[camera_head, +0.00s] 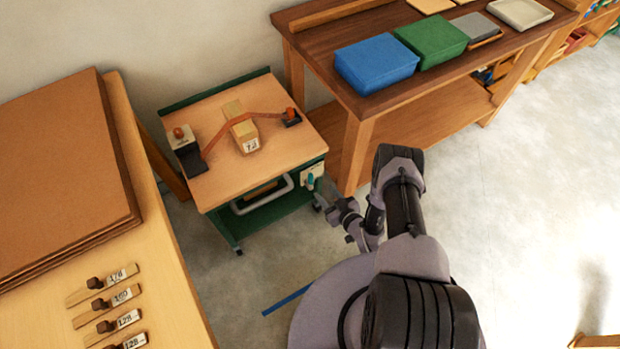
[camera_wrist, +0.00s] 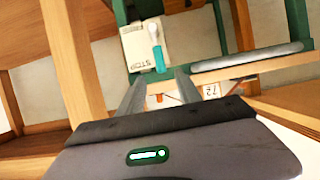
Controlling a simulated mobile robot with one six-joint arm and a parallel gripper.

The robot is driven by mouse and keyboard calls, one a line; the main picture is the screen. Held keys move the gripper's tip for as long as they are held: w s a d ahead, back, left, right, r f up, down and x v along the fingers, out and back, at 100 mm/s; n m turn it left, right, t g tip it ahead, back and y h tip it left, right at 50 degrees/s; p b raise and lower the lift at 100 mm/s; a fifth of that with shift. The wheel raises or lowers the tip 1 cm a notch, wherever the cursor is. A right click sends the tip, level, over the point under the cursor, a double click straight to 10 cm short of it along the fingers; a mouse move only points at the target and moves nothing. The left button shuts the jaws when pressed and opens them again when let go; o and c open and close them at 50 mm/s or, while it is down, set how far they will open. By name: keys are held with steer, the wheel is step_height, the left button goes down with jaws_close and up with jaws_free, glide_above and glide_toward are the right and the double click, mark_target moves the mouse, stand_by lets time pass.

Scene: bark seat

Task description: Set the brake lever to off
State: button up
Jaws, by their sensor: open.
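The brake lever (camera_head: 310,182) is a small teal handle on a pale plate (camera_head: 320,170) at the right front corner of the wooden-topped cart (camera_head: 220,175). In the wrist view the teal lever (camera_wrist: 159,60) hangs from a white pivot on the plate (camera_wrist: 136,46). Its handle lies beside lettering that looks like STOP; a second word at the plate's other end is hard to read. My gripper (camera_wrist: 160,77) is open and empty, its two fingers pointing at the lever, one to each side in the picture. In the head view my gripper (camera_head: 340,213) is just right of and below the lever, apparently apart from it.
A grey bar handle (camera_wrist: 250,56) runs close beside the lever. The cart top carries a block labelled 72 (camera_head: 245,135) and an orange strap. A workbench (camera_head: 350,130) with blue and green boxes stands close right. A table (camera_head: 165,250) is at left. Floor is clear at right.

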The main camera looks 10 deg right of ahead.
mark_target(312, 180)
steer(key=b+x, duration=0.4)
steer(key=x, duration=0.8)
steer(key=shift+f, duration=0.15)
jaws_close()
stand_by(0.8)
